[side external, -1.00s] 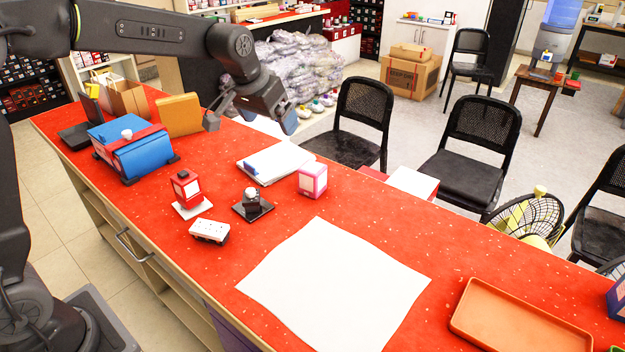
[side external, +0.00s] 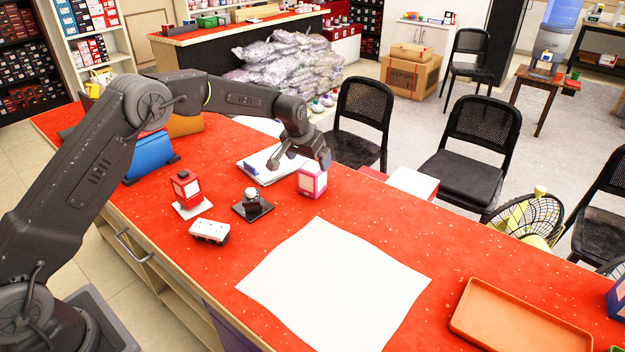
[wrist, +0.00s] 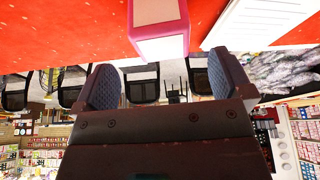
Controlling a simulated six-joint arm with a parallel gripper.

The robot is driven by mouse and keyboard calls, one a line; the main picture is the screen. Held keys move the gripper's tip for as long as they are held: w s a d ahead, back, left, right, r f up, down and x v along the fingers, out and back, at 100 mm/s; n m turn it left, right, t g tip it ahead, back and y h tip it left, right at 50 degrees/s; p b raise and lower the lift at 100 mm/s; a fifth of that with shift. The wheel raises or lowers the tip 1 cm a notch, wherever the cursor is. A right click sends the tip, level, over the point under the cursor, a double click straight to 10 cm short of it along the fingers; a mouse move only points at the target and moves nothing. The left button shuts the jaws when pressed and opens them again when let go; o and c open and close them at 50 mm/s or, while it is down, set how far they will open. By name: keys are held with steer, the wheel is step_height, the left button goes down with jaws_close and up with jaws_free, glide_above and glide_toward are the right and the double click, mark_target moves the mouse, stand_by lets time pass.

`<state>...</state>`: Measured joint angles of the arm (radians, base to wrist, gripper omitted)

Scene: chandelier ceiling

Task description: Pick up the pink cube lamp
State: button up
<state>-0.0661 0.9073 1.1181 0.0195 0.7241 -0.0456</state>
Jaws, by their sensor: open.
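The pink cube lamp (side external: 312,181) has pale panels and a pink frame. It stands upright on the red counter (side external: 450,250), near its far edge. My gripper (side external: 302,164) is right at the lamp, by its upper part in the side view; I cannot tell whether it touches. In the wrist view the lamp (wrist: 160,28) is at the top centre, beyond the two spread fingers of my gripper (wrist: 163,88). The fingers are open with nothing between them.
A white pad (side external: 262,166) lies just left of the lamp. A small black item (side external: 252,204), a red lantern-like item (side external: 187,188) and a white block (side external: 210,231) stand nearer. A white sheet (side external: 335,285) and an orange tray (side external: 520,318) lie to the right.

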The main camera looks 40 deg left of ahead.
mark_target(312, 167)
steer(key=shift+x, duration=3)
steer(key=shift+w+a, duration=0.1)
steer(key=shift+c, duration=0.2)
steer(key=c, duration=1)
steer(key=shift+r, duration=0.1)
steer(key=shift+c, duration=0.4)
steer(key=shift+r, duration=0.15)
